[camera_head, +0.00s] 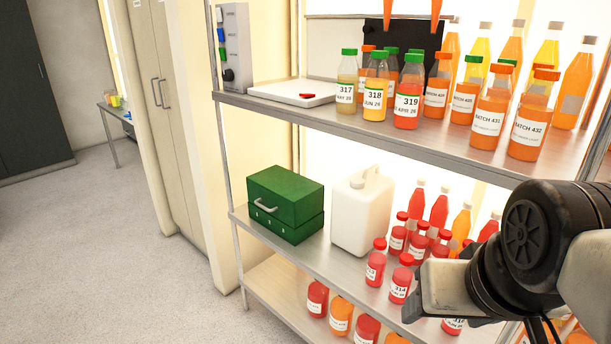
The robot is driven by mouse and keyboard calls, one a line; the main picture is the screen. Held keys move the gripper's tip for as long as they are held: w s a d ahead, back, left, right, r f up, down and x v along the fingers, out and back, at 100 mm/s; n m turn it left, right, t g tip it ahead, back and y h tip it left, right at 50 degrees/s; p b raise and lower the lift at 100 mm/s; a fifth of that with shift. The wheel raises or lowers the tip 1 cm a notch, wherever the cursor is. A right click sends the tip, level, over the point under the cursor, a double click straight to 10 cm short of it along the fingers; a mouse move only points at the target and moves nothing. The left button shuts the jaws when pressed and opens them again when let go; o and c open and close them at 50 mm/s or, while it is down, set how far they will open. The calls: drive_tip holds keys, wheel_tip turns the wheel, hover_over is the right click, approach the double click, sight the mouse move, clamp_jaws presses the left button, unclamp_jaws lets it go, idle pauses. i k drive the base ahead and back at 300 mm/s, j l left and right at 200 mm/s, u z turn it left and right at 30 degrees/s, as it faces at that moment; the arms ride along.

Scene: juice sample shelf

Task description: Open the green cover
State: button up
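A dark green box (280,215) stands at the left end of the middle shelf. Its green cover (286,186) looks shut down on the lower part, with a seam running between them. A light metal handle (265,206) is on the front of the cover. Small light marks show on the front below the seam. My gripper (416,298) is at the lower right, in front of the shelf and well to the right of the box. Its fingers are seen edge-on, so I cannot tell whether it is open or shut.
A white canister (362,210) stands just right of the box, with red bottles (398,285) beyond it. The top shelf (300,112) overhangs the box and holds several juice bottles and a white device (290,92). Open floor (110,240) lies to the left.

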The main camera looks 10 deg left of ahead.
sight(293, 197)
drive_tip(key=u, duration=0.8)
drive_tip(key=i+j+z, duration=0.15)
drive_tip(key=z, duration=0.25)
drive_tip(key=i+j+z, duration=0.15)
drive_tip(key=j+z, duration=0.15)
drive_tip(key=z, duration=0.15)
drive_tip(key=i+j+z, duration=0.1)
drive_tip(key=j+z, duration=0.3)
drive_tip(key=l, duration=0.15)
